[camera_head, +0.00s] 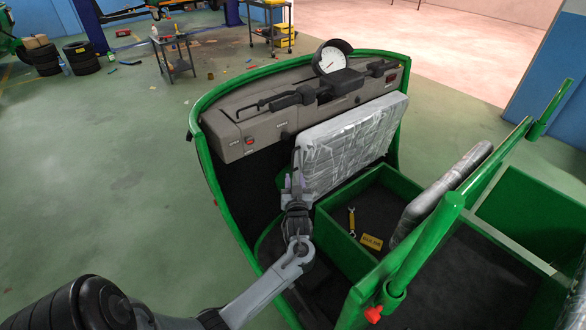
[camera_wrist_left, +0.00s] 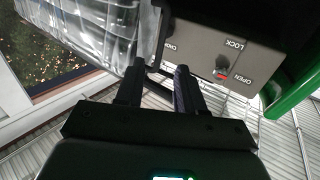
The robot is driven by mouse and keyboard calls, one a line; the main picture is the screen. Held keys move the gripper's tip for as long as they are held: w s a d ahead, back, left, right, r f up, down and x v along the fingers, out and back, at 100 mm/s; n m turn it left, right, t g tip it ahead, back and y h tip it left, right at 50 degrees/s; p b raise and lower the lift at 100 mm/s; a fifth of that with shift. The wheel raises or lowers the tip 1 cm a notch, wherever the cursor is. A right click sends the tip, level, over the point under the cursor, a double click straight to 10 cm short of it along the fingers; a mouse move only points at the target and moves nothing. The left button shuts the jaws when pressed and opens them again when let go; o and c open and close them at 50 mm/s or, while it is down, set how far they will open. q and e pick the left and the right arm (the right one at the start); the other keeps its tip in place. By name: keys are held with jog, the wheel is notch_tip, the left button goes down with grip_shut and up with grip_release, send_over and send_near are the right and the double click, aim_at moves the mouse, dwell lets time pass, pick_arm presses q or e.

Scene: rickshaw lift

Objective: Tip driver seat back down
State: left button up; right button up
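The driver seat (camera_head: 350,145) is a grey, plastic-wrapped cushion. It stands tilted up, leaning toward the grey dashboard, with the green storage box (camera_head: 400,182) uncovered behind it. My left gripper (camera_head: 296,185) is at the seat's lower left edge in the head view. In the left wrist view, the gripper (camera_wrist_left: 157,88) has its two dark fingers apart with a gap between them. The seat (camera_wrist_left: 85,35) fills the upper left there, close to one finger; I cannot tell whether they touch. Nothing is clearly held between the fingers. My right gripper is in no view.
A wrench (camera_head: 351,221) and a yellow label (camera_head: 371,242) lie in the box. The dashboard (camera_head: 250,115) carries dark handlebars (camera_head: 310,92) and a round gauge (camera_head: 332,58). A green rail (camera_head: 430,235) and a wrapped backrest (camera_head: 440,190) stand at right. Open floor lies left.

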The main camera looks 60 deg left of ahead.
aim_at(293, 161)
pick_arm(q)
jog(key=b+x, duration=0.1)
jog(key=x, duration=0.7)
jog(key=shift+a+b, duration=0.1)
jog(key=shift+b, duration=0.25)
jog(key=shift+f, duration=0.1)
grip_shut()
